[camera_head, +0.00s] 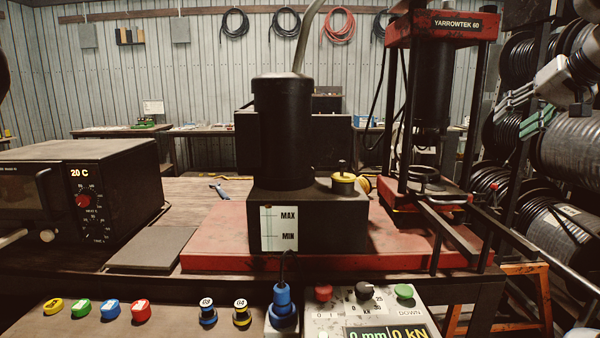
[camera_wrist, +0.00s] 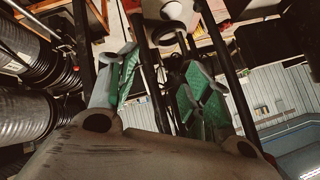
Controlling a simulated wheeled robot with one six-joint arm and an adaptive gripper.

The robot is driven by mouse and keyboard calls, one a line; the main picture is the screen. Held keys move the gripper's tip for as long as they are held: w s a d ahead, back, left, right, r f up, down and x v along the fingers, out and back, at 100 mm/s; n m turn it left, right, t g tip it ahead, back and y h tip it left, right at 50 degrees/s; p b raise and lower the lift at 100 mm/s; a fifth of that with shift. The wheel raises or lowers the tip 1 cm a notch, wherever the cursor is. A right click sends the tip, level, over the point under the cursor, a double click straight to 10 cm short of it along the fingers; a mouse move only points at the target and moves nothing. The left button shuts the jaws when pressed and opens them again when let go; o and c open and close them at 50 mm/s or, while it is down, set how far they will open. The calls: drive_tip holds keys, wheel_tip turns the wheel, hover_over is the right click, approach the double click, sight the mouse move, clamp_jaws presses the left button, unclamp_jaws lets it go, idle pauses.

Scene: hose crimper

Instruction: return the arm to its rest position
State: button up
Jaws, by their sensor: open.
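My gripper (camera_head: 527,110) is at the right side of the head view, with its green finger pads pointing left, in front of the hose reels and right of the red press. In the wrist view my gripper (camera_wrist: 162,80) shows its two green-padded fingers spread apart with nothing between them. It touches nothing that I can make out. Only a short part of my arm shows at the right edge of the head view.
The red and black press (camera_head: 441,27) stands close left of my gripper. Hose reels (camera_head: 575,150) fill the right side. A black pump unit (camera_head: 283,130) with a MAX/MIN gauge sits on the red base. An oven (camera_head: 125,160), coloured buttons (camera_head: 110,309) and a control box (camera_head: 365,308) are nearer.

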drive_tip(key=s+a+f+n+g, duration=0.1)
drive_tip(key=s+a+f, duration=0.2)
drive_tip(key=s+f, duration=0.3)
drive_tip(key=s+a+f+n+g+h, duration=0.1)
drive_tip(key=s+a+f+n+g, duration=0.1)
drive_tip(key=s+f, duration=0.4)
drive_tip(key=s+a+f+n+g+h, duration=0.1)
drive_tip(key=s+a+f+g, duration=0.1)
drive_tip(key=s+a+f, duration=0.3)
drive_tip(key=s+f, duration=0.2)
drive_tip(key=s, duration=0.1)
drive_tip(key=shift+s+n, duration=0.15)
drive_tip(key=shift+n, duration=0.25)
drive_tip(key=shift+a+f, duration=0.1)
